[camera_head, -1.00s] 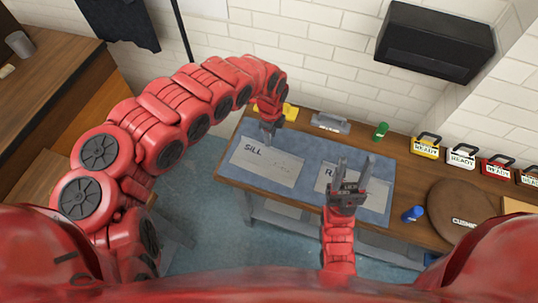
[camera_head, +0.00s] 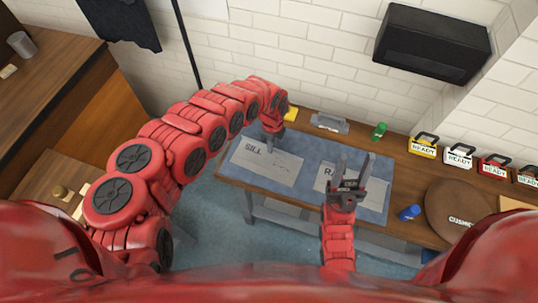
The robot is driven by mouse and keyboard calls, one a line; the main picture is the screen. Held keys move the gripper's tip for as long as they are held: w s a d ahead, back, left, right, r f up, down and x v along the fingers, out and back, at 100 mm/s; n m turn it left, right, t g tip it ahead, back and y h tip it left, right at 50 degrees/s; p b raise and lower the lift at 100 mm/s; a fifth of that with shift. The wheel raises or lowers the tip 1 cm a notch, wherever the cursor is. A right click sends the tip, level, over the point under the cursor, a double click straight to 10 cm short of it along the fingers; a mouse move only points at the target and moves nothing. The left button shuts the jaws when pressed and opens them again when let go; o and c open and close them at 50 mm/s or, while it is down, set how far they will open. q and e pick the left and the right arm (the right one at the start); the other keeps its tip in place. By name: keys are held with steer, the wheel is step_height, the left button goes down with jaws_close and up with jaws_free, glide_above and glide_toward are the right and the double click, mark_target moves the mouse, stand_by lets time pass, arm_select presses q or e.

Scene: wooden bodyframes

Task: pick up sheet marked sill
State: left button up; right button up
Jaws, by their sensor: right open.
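The grey sheet marked SILL (camera_head: 264,168) lies flat on the left part of a blue mat (camera_head: 306,150) on the wooden bench. My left gripper (camera_head: 270,147) points down at the sheet's upper edge, just right of the lettering. Its fingers are small and dark, so I cannot tell whether they are open or touch the sheet. A second grey sheet (camera_head: 373,197) lies on the mat's right part, its lettering starting with "RA" and partly hidden by my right gripper (camera_head: 354,168). That gripper is open and empty, fingers pointing up in the picture.
Along the bench's back stand a yellow object (camera_head: 291,113), a grey metal tool (camera_head: 329,123), a green item (camera_head: 379,131) and several boxes marked READY (camera_head: 423,147). A blue item (camera_head: 410,212) and a round brown cushion (camera_head: 456,213) are at right. A dark wooden counter (camera_head: 60,85) is at far left.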

arm_select(q)
jaws_close()
stand_by(1.1)
